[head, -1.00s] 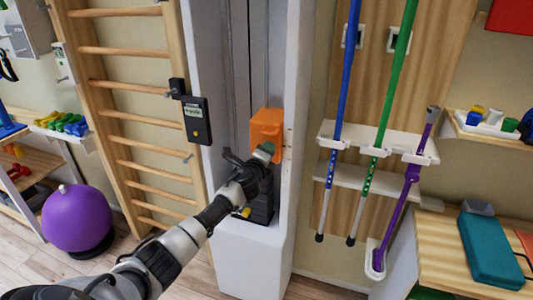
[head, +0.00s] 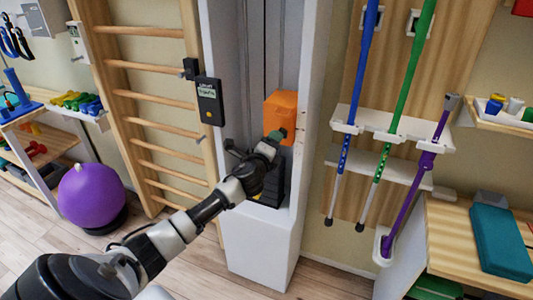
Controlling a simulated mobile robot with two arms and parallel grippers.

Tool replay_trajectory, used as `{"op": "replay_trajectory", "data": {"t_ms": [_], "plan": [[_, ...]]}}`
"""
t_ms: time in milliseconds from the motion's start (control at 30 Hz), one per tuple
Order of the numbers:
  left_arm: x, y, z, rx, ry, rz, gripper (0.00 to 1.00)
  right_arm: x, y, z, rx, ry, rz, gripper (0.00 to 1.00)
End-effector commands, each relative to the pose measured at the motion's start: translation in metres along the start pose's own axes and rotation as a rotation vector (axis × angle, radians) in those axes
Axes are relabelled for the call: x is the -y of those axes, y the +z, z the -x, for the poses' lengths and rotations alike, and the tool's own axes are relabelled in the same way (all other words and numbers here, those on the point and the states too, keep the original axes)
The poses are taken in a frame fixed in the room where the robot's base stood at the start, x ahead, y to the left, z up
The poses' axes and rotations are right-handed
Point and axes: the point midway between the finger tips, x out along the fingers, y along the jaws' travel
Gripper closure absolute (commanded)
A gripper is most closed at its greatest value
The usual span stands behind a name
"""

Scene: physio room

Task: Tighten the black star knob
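An orange block (head: 280,116) sits in the channel of a tall white column (head: 309,120). My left arm comes in from the lower left, and my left gripper (head: 268,147) is at the lower edge of the orange block, in front of the column. A dark part sticks out to the left of the gripper, and a small green piece shows at its tip. I cannot make out the black star knob; the gripper may be hiding it. Whether the fingers are open or shut is not clear. My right gripper is not in view.
Wooden wall bars (head: 150,110) with a dark handheld device (head: 209,101) stand left of the column. Blue, green and purple poles (head: 392,110) hang on a rack to the right.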

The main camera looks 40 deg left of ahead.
Motion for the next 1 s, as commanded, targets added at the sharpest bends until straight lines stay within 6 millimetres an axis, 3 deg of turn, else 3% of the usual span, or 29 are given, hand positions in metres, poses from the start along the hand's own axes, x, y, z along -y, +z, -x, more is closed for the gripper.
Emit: {"op": "replay_trajectory", "data": {"t_ms": [100, 333, 1000], "plan": [[-0.001, 0.0, 0.02, -0.001, -0.001, -0.002, 0.36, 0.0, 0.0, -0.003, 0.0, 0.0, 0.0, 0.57], [-0.001, 0.0, 0.044, 0.0, 0.0, 0.0, 0.36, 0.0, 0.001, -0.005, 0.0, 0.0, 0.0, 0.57], [0.0, 0.0, 0.048, 0.001, 0.0, 0.0, 0.36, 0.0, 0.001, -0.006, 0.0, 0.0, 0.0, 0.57]]}}
